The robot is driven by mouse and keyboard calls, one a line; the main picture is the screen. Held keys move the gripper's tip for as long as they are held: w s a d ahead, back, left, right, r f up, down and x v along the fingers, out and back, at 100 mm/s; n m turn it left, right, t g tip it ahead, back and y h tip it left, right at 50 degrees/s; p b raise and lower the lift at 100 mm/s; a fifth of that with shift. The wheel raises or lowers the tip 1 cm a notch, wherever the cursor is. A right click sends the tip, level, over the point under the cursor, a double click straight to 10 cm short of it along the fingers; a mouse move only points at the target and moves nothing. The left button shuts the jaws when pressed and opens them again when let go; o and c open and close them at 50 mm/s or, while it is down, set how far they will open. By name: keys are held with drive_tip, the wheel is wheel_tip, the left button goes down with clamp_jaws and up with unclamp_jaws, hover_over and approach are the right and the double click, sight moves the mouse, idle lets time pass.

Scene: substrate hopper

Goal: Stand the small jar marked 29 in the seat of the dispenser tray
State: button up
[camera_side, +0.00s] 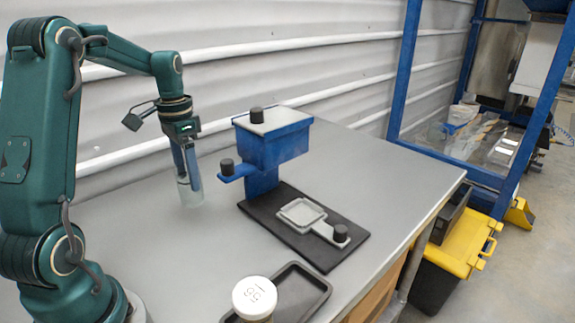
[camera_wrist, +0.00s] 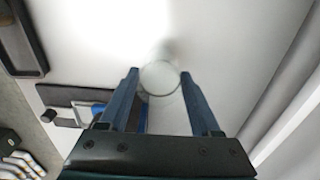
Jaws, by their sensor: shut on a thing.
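My gripper (camera_side: 188,165) is shut on a small clear glass jar (camera_side: 190,192) at the left of the table, beside the dispenser. In the wrist view the round jar (camera_wrist: 160,77) lies between the tips of the two blue fingers. No number is readable on it. It looks upright and close to the tabletop; I cannot tell if it touches. The grey square dispenser tray (camera_side: 284,214) lies empty on the black base plate (camera_side: 318,258), below and in front of the blue hopper (camera_side: 270,150). In the wrist view the dispenser is partly hidden behind a finger.
A white-lidded jar (camera_side: 254,296) with a hard-to-read number stands at the front by a dark shallow tray (camera_side: 318,270). A corrugated wall (camera_side: 330,50) runs behind the table. The tabletop between the held jar and the base plate is clear.

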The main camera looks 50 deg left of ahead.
sight(204, 198)
drive_tip(key=shift+w+d+f, duration=0.35)
drive_tip(key=shift+w+f, duration=0.1)
drive_tip(key=shift+w, duration=0.1)
drive_tip(key=shift+w+d+f, duration=0.3)
drive_tip(key=shift+w+f, duration=0.1)
drive_tip(key=shift+w, duration=0.15)
drive_tip(key=shift+f, duration=1.95)
drive_tip(key=o, duration=1.1)
drive_tip(key=shift+f, duration=0.1)
